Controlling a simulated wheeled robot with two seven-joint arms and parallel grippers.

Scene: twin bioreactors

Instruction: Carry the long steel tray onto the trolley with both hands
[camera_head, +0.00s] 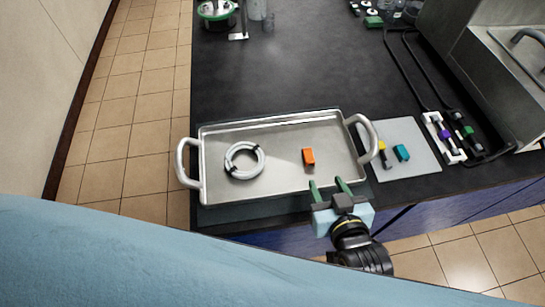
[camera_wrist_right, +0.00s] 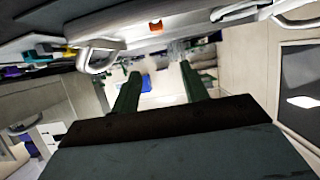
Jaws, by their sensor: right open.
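The long steel tray (camera_head: 285,180) lies on the front edge of the dark bench, with a loop handle at each short end. The left handle (camera_head: 186,163) sticks out past the bench's left edge. The right handle (camera_head: 368,138) stands beside a pale mat. A coiled white tube (camera_head: 244,160) and an orange block (camera_head: 308,157) lie in the tray. My right gripper (camera_head: 329,188) is open and empty, at the tray's front edge near its right corner. The right wrist view shows its green fingers (camera_wrist_right: 160,92) apart, with a tray handle (camera_wrist_right: 98,58) beyond them. My left gripper is not in view.
The pale mat (camera_head: 412,160) right of the tray holds small yellow and teal items. A white rack (camera_head: 443,138) with coloured parts and a dark cable stand further right. The bench (camera_head: 290,75) behind the tray is mostly clear. A tiled floor runs along the left. No trolley is clearly visible.

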